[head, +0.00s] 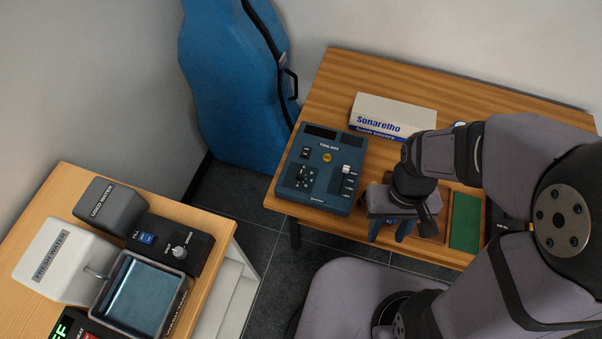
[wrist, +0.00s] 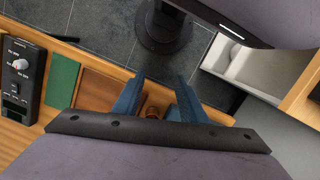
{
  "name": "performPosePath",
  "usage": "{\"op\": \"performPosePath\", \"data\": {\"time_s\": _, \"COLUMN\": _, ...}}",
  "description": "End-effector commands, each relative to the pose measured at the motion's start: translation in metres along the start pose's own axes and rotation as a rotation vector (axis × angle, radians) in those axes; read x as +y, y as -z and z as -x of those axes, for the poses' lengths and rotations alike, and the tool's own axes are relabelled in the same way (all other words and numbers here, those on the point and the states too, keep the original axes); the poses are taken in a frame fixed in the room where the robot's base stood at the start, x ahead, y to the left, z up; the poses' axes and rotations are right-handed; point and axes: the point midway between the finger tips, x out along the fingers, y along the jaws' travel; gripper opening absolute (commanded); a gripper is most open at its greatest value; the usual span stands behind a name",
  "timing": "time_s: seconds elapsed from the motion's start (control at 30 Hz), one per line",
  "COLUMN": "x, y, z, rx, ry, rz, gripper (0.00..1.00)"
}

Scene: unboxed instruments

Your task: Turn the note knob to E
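The blue tone box (head: 324,168) lies on the wooden table, left of my gripper in the head view. A small black knob (head: 303,177) with pale marks around it sits on its lower left face and looks like the note knob; its letters and pointer are too small to read. My gripper (head: 388,234) is to the right of the box, over the table's front part, apart from the knob. In the wrist view my gripper (wrist: 156,100) shows two blue fingers spread apart with nothing held between them. The tone box is not visible in the wrist view.
A white Sonarelho box (head: 394,115) lies behind the gripper. A green pad (head: 466,222) and a black device with a knob (wrist: 20,70) lie to the right of the gripper in the head view. A blue instrument case (head: 232,80) stands beyond the table's left edge.

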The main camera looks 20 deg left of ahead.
Motion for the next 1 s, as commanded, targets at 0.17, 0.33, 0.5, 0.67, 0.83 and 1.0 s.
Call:
{"op": "performPosePath", "data": {"time_s": 0.17, "x": -0.057, "y": 0.048, "z": -0.051, "rx": -0.046, "ry": -0.039, "rz": 0.228, "gripper": 0.38}}
{"op": "performPosePath", "data": {"time_s": 0.33, "x": -0.123, "y": 0.111, "z": -0.072, "rx": -0.014, "ry": -0.051, "rz": 0.399, "gripper": 0.38}}
{"op": "performPosePath", "data": {"time_s": 0.5, "x": -0.165, "y": 0.176, "z": -0.05, "rx": 0.069, "ry": -0.033, "rz": 0.522, "gripper": 0.38}}
{"op": "performPosePath", "data": {"time_s": 0.67, "x": -0.188, "y": 0.218, "z": -0.005, "rx": 0.168, "ry": -0.018, "rz": 0.646, "gripper": 0.38}}
{"op": "performPosePath", "data": {"time_s": 0.83, "x": -0.186, "y": 0.212, "z": -0.001, "rx": 0.133, "ry": -0.024, "rz": 0.786, "gripper": 0.38}}
{"op": "performPosePath", "data": {"time_s": 1.0, "x": -0.186, "y": 0.211, "z": -0.001, "rx": 0.13, "ry": -0.028, "rz": 0.834, "gripper": 0.38}}
